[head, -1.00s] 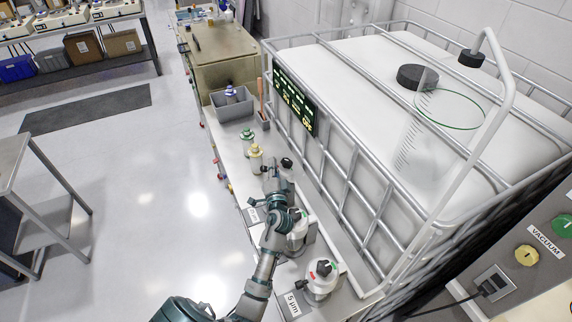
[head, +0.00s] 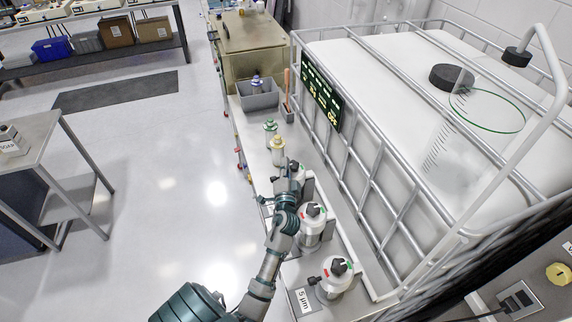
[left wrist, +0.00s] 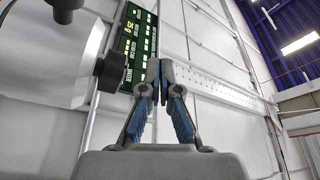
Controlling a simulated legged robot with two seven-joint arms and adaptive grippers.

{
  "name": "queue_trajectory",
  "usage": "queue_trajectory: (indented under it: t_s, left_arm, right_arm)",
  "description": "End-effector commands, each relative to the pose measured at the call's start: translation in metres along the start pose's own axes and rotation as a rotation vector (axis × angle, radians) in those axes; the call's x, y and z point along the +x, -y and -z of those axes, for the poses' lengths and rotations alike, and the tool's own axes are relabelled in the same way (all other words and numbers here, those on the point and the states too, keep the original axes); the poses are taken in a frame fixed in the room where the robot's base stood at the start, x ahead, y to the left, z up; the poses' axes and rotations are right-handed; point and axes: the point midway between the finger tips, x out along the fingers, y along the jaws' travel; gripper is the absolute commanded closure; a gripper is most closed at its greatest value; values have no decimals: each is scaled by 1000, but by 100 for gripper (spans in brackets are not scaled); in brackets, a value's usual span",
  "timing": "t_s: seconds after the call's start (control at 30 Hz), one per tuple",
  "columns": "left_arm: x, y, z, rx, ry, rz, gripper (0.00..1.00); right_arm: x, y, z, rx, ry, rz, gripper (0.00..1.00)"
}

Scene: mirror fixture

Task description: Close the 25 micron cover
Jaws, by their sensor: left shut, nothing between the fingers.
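A row of white filter housings with dark knobs stands on the bench. The nearest housing (head: 334,277) has a label (head: 303,301) reading 5 µm. A middle housing (head: 313,222) stands behind it. A farther housing (head: 298,171) is partly hidden by my left gripper (head: 285,164). No 25 micron label is readable; a label beside my arm is mostly covered. In the left wrist view my left gripper (left wrist: 160,70) is shut and empty. A white housing (left wrist: 45,50) with a dark knob (left wrist: 109,72) is left of its fingertips. My right gripper does not show.
A large white caged tank (head: 400,90) with a green display (head: 321,95) runs along the right of the bench. Green-capped (head: 270,132) and yellow-capped (head: 277,150) bottles and a grey bin (head: 258,97) stand farther back.

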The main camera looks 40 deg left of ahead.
Motion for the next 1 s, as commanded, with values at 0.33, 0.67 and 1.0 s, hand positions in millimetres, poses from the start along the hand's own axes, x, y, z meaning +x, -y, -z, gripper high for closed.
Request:
queue_trajectory:
  t_s: [0.33,0.67,1.0]
  left_arm:
    - [-29,-2,0,-2,1,-4,100]
    - [-98,-2,-2,-2,4,-4,100]
    - [-118,-2,-2,0,1,-2,100]
  right_arm:
    - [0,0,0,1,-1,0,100]
    - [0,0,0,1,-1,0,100]
    - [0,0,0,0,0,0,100]
